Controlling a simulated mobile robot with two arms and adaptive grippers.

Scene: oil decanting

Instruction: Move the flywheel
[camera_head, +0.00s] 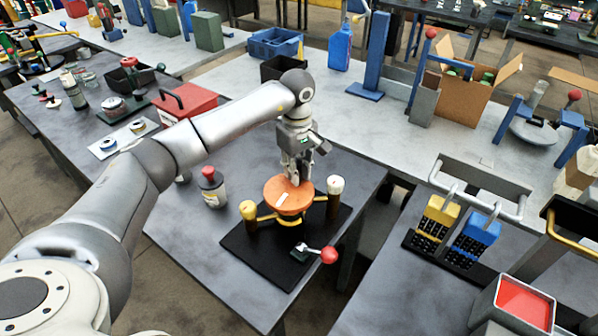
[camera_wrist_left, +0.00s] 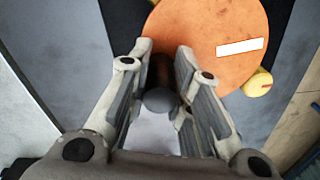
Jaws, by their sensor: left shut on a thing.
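The flywheel (camera_head: 287,197) is an orange disc with a white stripe, mounted on a stand with a black base plate (camera_head: 262,252) and yellow-brown supports. My left gripper (camera_head: 296,181) points down at the disc's far edge. In the left wrist view the orange disc (camera_wrist_left: 205,35) lies just beyond the fingertips. My left gripper (camera_wrist_left: 165,55) is shut on a dark, round-ended handle (camera_wrist_left: 159,99) at the disc's edge; its lower part is hard to make out. My right gripper is not in view.
A red toolbox (camera_head: 185,103) is at the back left. Yellow and blue padlock-like blocks (camera_head: 475,240) stand on the right table.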

